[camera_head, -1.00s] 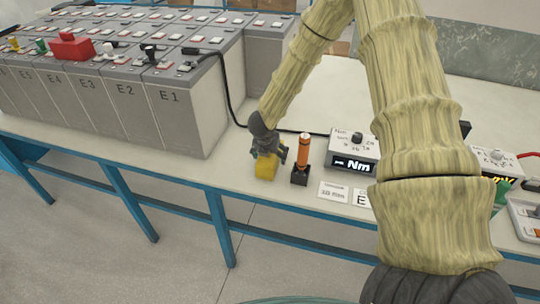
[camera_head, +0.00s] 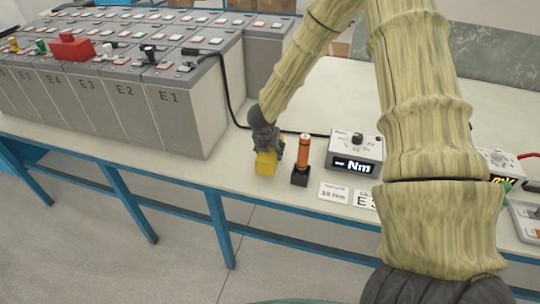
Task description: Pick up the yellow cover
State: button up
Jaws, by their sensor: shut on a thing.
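The yellow cover (camera_head: 265,164) is a small yellow block shape near the front edge of the table, right of the battery labelled E1. My gripper (camera_head: 267,150) comes down from above and is shut on it. The fingers hide the cover's upper part. I cannot tell whether the cover touches the table or is slightly above it.
An orange tool in a black stand (camera_head: 301,160) stands close to the right of my gripper. A meter reading Nm (camera_head: 354,154) and small cards (camera_head: 334,193) lie further right. Battery rows (camera_head: 180,110) fill the left. A black cable (camera_head: 229,100) runs behind.

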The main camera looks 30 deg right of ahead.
jog(key=shift+r+b, duration=0.55)
jog(key=shift+r, duration=3.25)
